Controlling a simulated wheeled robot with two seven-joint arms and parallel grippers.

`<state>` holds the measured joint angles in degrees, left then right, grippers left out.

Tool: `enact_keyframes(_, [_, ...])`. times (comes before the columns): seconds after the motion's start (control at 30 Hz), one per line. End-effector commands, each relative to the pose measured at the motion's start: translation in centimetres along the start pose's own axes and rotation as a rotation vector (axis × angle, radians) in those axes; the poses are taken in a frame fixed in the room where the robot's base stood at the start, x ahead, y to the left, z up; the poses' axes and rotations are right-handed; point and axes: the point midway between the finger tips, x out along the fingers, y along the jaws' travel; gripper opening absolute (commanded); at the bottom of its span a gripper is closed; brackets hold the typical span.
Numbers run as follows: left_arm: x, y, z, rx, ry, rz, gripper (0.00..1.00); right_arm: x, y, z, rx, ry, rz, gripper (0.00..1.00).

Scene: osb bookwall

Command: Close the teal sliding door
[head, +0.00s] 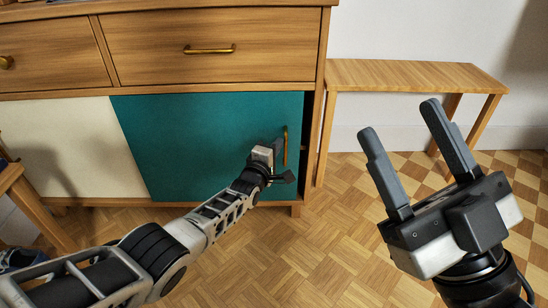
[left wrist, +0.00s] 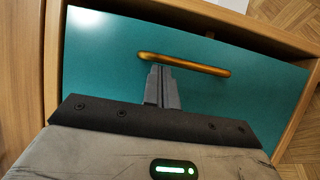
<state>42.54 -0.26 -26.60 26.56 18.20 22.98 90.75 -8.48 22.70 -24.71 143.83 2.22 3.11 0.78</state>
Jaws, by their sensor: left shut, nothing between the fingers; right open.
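The teal sliding door (head: 190,145) fills the right part of the cabinet's lower opening, and a narrow dark gap shows between its right edge and the cabinet's side. Its upright brass handle (head: 285,146) is near that edge. My left gripper (head: 279,150) is at the door, just left of the handle. In the left wrist view its shut, empty fingers (left wrist: 161,75) reach the brass handle (left wrist: 185,64) on the teal door (left wrist: 105,50); I cannot tell whether they touch it. My right gripper (head: 395,120) is open and empty, right of the cabinet.
A cream panel (head: 70,145) is left of the teal door. Wooden drawers (head: 215,65) are above it. A small wooden table (head: 415,75) stands against the wall at right. Wooden furniture (head: 25,200) shows at the left edge. The parquet floor before the cabinet is clear.

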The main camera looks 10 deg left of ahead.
Motion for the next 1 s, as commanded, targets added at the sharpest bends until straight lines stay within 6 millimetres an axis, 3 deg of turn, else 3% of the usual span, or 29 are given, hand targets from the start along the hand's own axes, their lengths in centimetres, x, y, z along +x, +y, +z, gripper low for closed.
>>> enact_keyframes(0.2, [0.7,0.0,2.2,-0.001,-0.004,-0.001,0.00,0.0,0.0,0.0,0.002,-0.001,0.001,0.54])
enact_keyframes(0.4, [0.9,0.0,3.1,0.000,-0.007,-0.002,0.00,0.0,0.0,0.0,0.002,-0.002,0.001,0.54])
enact_keyframes(0.83, [0.8,0.0,3.2,0.001,-0.011,-0.002,0.00,0.0,0.0,0.0,0.003,-0.002,0.001,0.54])
enact_keyframes(1.0, [0.4,0.0,1.3,0.004,-0.006,-0.002,0.00,0.2,0.1,0.0,0.016,-0.011,0.004,0.54])
